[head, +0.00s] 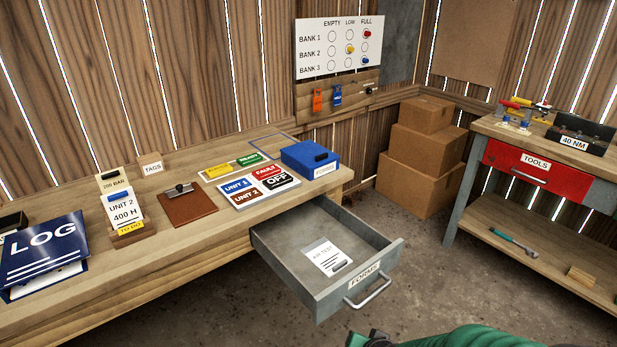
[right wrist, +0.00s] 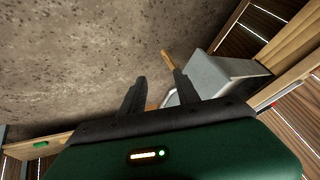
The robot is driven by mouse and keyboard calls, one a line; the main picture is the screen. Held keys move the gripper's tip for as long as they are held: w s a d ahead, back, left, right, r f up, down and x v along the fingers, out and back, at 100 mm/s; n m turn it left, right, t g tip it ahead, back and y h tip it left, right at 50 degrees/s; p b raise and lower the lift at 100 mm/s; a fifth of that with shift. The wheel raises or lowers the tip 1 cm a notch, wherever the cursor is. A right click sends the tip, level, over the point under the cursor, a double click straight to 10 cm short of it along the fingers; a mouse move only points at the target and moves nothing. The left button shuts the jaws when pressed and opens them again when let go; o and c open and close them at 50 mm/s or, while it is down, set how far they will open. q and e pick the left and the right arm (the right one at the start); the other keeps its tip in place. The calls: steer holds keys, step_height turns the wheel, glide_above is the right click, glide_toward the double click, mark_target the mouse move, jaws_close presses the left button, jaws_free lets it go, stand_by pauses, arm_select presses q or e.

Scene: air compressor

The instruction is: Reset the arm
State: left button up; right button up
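My right arm, green, enters the head view at the bottom edge, with part of its dark gripper (head: 370,339) low in front of the open drawer. In the right wrist view the right gripper's two dark fingers (right wrist: 158,80) stand apart with nothing between them. The grey drawer labelled FORMS (head: 330,260) is pulled out and holds a white card marked AIR TEST (head: 328,257). The drawer also appears beyond the fingers in the right wrist view (right wrist: 230,75). My left gripper is not in view.
The wooden bench (head: 190,255) carries a LOG binder (head: 45,250), a clipboard (head: 187,205), coloured tags and a blue box (head: 309,157). Cardboard boxes (head: 425,155) stand in the back corner. A tool bench with a red drawer (head: 530,165) is on the right. Floor between is clear.

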steer(key=s+d+n+g, duration=0.4)
steer(key=s+d, duration=0.3)
steer(key=s, duration=0.5)
steer(key=w+p+v, duration=0.2)
steer(key=p+v, duration=0.7)
steer(key=w+a+r+p+v, duration=0.1)
steer(key=w+p+v, duration=0.1)
steer(key=p+v, duration=0.7)
steer(key=shift+r+n+g+h, duration=0.25)
steer(key=shift+n+g+h, duration=0.05)
steer(key=shift+h, duration=0.1)
